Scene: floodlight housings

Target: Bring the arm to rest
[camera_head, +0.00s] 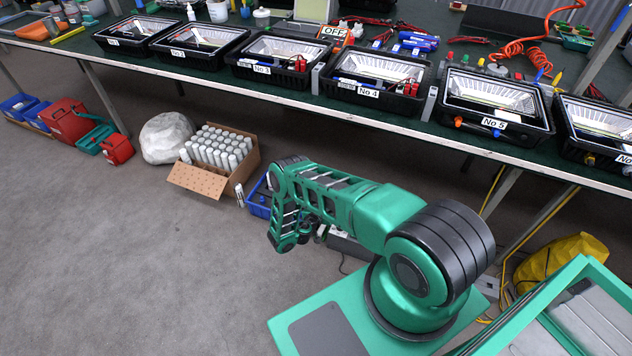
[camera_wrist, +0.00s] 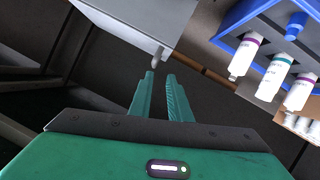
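My arm is folded out over my green base in the head view, and its end hangs down low in front of the bench. My gripper (camera_head: 285,246) is small there, and its fingertips are hard to make out. In the wrist view my gripper (camera_wrist: 161,74) shows two green fingers with a narrow gap between them. Nothing is held in the gap, so it is open and empty. A pale box (camera_wrist: 140,22) with a small rounded knob lies beyond the fingertips.
A blue crate (camera_wrist: 232,47) with white tubes is at the wrist view's upper right; a blue crate (camera_head: 257,210) stands behind my arm. A carton (camera_head: 205,180) of white tubes is left of it. A bench with several floodlight housings (camera_head: 372,82) runs behind. Floor (camera_head: 120,270) at left is clear.

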